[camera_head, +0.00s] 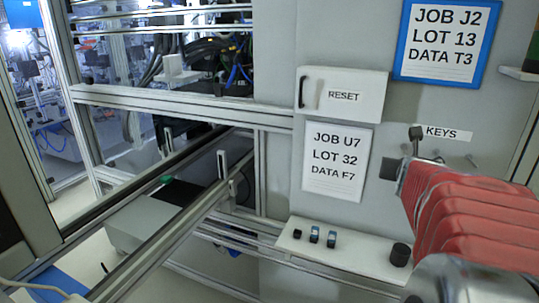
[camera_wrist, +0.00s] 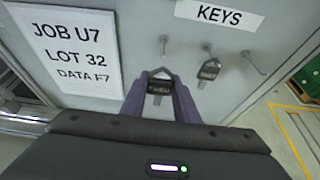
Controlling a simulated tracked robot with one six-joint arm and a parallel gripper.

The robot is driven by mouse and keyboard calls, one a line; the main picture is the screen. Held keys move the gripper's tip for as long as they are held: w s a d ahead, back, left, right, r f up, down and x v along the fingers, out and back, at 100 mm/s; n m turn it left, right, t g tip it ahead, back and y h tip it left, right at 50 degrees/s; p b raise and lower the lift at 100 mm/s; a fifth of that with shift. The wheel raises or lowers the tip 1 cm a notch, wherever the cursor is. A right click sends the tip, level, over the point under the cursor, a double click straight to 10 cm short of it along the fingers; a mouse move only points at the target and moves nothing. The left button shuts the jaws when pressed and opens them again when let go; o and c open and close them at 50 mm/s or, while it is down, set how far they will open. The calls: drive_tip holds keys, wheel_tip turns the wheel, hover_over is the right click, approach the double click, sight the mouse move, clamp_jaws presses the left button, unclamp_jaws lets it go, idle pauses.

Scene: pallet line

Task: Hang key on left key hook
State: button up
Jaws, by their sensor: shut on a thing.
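My gripper (camera_wrist: 160,78) is shut on a key (camera_wrist: 159,88), held between its purple fingers. The left key hook (camera_wrist: 163,43) is on the grey panel, just above the loop in the wrist view. A gap shows between loop and hook there; their distance in depth is unclear. The middle hook (camera_wrist: 207,47) holds another key (camera_wrist: 209,69). The right hook (camera_wrist: 251,61) is bare.
A KEYS label (camera_wrist: 219,13) is above the hooks. A JOB U7 sheet (camera_head: 336,163) and a RESET box (camera_head: 341,95) are left of them. A shelf (camera_head: 342,262) with small blue items (camera_head: 315,234) and a black knob (camera_head: 400,254) is below.

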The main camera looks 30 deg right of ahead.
drive_tip(key=w+d, duration=0.2)
drive_tip(key=d, duration=0.1)
drive_tip(key=w+d, duration=0.1)
drive_tip(key=shift+w+d+f, duration=0.15)
drive_tip(key=shift+w+f, duration=0.1)
drive_tip(key=shift+w, duration=0.15)
idle(0.7)
drive_tip(key=shift+w+d+f, duration=0.1)
drive_tip(key=shift+f, duration=0.2)
idle(0.4)
idle(1.4)
drive_tip(key=o, duration=1.1)
drive_tip(key=shift+o, duration=0.4)
drive_tip(key=o, duration=0.4)
